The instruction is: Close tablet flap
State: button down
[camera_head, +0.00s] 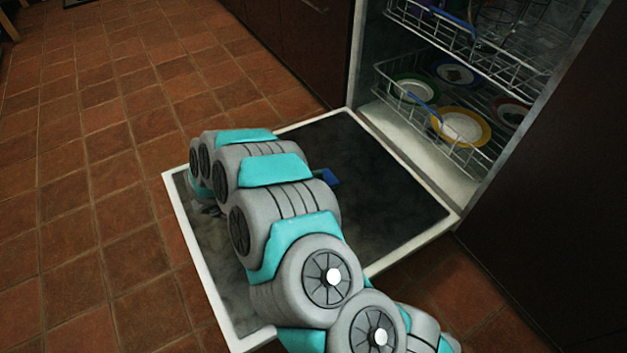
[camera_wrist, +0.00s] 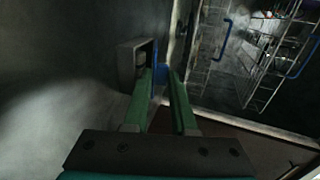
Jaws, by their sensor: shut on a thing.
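The dishwasher door (camera_head: 383,190) is folded down, with its dark inner face up. The blue tablet flap (camera_head: 331,178) shows just right of my arm in the head view. In the wrist view the blue tablet flap (camera_wrist: 156,66) stands up beside the pale box-like tablet compartment (camera_wrist: 128,68); it looks open. My gripper (camera_wrist: 160,76) has its green fingers on either side of the flap and is shut on it. My arm hides the gripper and the compartment in the head view.
The lower rack (camera_head: 385,75) holds several plates, including a yellow-rimmed plate (camera_head: 460,126). The upper rack (camera_head: 460,45) is above it. Dark cabinet fronts flank the dishwasher. The tiled floor (camera_head: 90,180) to the left is clear.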

jog(key=shift+f, duration=0.1)
dwell(0.3)
jog(key=c, duration=0.8)
grip_release()
